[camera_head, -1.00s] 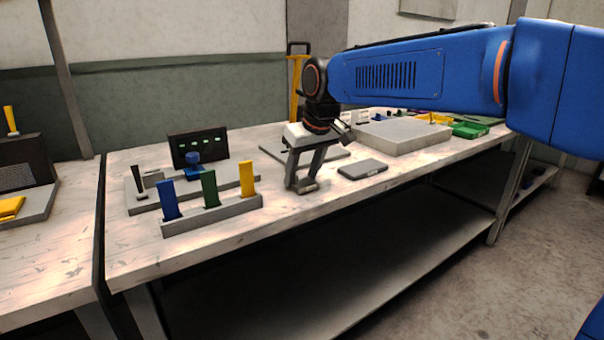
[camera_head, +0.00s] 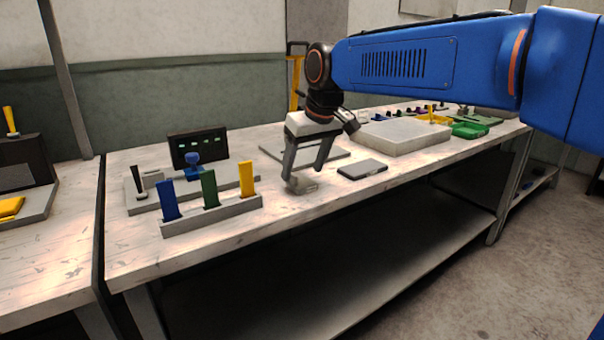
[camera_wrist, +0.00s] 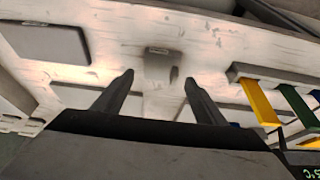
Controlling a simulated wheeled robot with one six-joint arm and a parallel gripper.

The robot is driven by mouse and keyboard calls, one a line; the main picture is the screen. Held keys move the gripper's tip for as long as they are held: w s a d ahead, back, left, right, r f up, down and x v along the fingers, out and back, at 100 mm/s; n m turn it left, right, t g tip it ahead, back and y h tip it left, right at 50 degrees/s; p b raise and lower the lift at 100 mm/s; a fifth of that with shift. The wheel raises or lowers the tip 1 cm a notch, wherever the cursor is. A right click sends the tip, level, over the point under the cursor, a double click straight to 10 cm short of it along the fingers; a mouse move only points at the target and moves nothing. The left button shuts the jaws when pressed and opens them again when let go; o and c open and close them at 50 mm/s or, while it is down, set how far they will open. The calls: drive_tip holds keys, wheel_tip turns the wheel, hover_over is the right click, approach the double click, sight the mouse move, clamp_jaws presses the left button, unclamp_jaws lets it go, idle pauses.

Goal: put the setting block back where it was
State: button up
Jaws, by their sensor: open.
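The setting block, a small grey block (camera_head: 304,187), stands on the workbench near its front edge. It also shows in the wrist view (camera_wrist: 157,64), just beyond the gap between my fingertips. My gripper (camera_head: 304,176) is open, its fingers pointing down close over the block. In the wrist view my two fingers (camera_wrist: 159,79) are spread, with nothing clamped between them. Whether a finger touches the block I cannot tell.
A grey rack (camera_head: 212,214) with blue, green and yellow upright pieces stands to the left. A fixture with a dark display panel (camera_head: 198,147) is behind it. A dark flat plate (camera_head: 362,169) lies to the right, before a large grey slab (camera_head: 404,138). Bare bench surrounds the block.

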drive_tip(key=v, duration=0.9)
drive_tip(key=shift+r, duration=0.15)
drive_tip(key=s+d+f+m+h, duration=0.1)
drive_tip(key=s+d+f+m, duration=0.1)
drive_tip(key=s+d+f, duration=0.45)
drive_tip(key=s+d+f+m, duration=0.1)
drive_tip(key=s+d+f, duration=0.25)
drive_tip(key=d, duration=0.65)
drive_tip(key=s+d+f+m, duration=0.2)
drive_tip(key=s+d+f, duration=0.3)
drive_tip(key=s+f, duration=0.3)
drive_tip(key=s+d+f+m+t+h, duration=0.1)
drive_tip(key=s+d+f, duration=0.4)
drive_tip(key=s+f, duration=0.3)
drive_tip(key=shift+s+d+f+m+h, duration=0.3)
drive_tip(key=shift+d+f+m, duration=0.1)
drive_tip(key=shift+f, duration=0.2)
